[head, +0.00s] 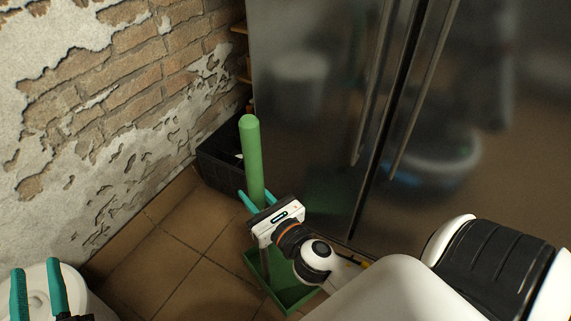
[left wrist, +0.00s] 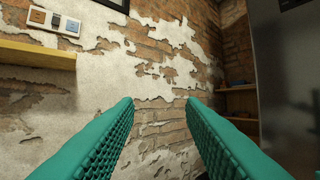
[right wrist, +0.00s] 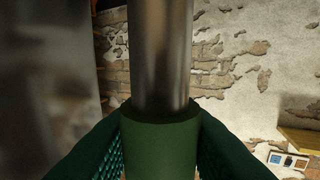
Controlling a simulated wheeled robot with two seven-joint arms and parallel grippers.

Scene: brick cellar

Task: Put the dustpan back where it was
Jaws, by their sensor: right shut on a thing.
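The green dustpan has a long upright handle (head: 251,150) with a green grip and a metal shaft. Its green pan (head: 290,292) is low by the fridge front, partly hidden by my right arm; I cannot tell whether it touches the floor. My right gripper (head: 258,200) is shut on the lower part of the green grip. The right wrist view shows its fingers on both sides of the grip (right wrist: 160,145), with the metal shaft beyond. My left gripper (head: 38,290) is open and empty at the lower left. The left wrist view shows its fingers apart, facing the wall.
A black crate (head: 222,160) stands in the corner between the peeling brick wall (head: 110,90) and the steel fridge (head: 305,100). A white round-topped thing (head: 72,290) is behind my left gripper. Bare floor tiles (head: 165,260) lie left of the pan. A wooden shelf (left wrist: 35,53) is on the wall.

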